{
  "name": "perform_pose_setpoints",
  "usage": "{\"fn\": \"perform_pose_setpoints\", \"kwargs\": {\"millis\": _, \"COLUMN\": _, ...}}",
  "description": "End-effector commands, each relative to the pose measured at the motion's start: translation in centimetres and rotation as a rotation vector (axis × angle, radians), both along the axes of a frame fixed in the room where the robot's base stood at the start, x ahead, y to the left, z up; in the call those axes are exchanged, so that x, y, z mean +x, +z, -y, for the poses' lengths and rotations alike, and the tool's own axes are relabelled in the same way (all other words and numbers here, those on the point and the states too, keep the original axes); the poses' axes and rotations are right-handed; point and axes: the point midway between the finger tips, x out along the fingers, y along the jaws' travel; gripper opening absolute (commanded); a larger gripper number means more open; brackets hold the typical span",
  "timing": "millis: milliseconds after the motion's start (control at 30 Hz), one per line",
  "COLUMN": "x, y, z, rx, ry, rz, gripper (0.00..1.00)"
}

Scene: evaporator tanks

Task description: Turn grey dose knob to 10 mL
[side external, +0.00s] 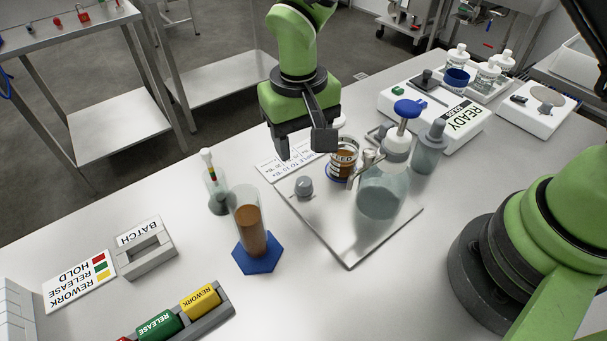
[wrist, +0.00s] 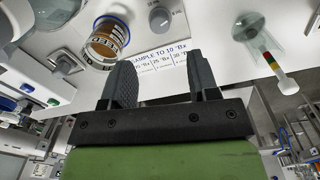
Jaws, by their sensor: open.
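A grey round knob (side external: 303,186) sits on the pale plate (side external: 345,252), just in front of a printed card (side external: 285,165). In the wrist view the knob (wrist: 160,18) is near the top edge, with small printed marks beside it that are too small to read surely. My gripper (side external: 304,150) is open and empty, above the card and behind the knob, not touching it. In the wrist view the gripper's (wrist: 160,75) two dark fingers stand apart with the card (wrist: 160,57) seen between them. The knob's pointer setting cannot be read.
A jar of brown liquid (side external: 344,165) stands close right of the knob, beside a blue-capped glass vessel (side external: 380,190). A measuring cylinder (side external: 250,225) on a blue hexagonal base and a flask (side external: 217,195) stand left. Another grey knob (wrist: 64,66) shows in the wrist view.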

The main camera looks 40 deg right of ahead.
Motion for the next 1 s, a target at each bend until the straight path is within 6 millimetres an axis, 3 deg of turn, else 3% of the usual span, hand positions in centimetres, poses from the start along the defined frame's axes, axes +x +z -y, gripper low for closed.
{"fn": "perform_pose_setpoints", "kwargs": {"millis": 400, "x": -0.1, "y": -7.4, "z": 0.3, "rx": -0.001, "ry": -0.006, "rz": -0.003, "gripper": 0.55}}
{"fn": "perform_pose_setpoints", "kwargs": {"millis": 600, "x": -0.1, "y": -8.9, "z": 0.3, "rx": -0.001, "ry": -0.006, "rz": -0.002, "gripper": 0.55}}
{"fn": "perform_pose_setpoints", "kwargs": {"millis": 867, "x": -0.1, "y": -9.0, "z": 0.3, "rx": 0.001, "ry": -0.006, "rz": 0.0, "gripper": 0.55}}
{"fn": "perform_pose_setpoints", "kwargs": {"millis": 1000, "x": -0.1, "y": -9.0, "z": 0.3, "rx": 0.0, "ry": -0.006, "rz": 0.0, "gripper": 0.27}}
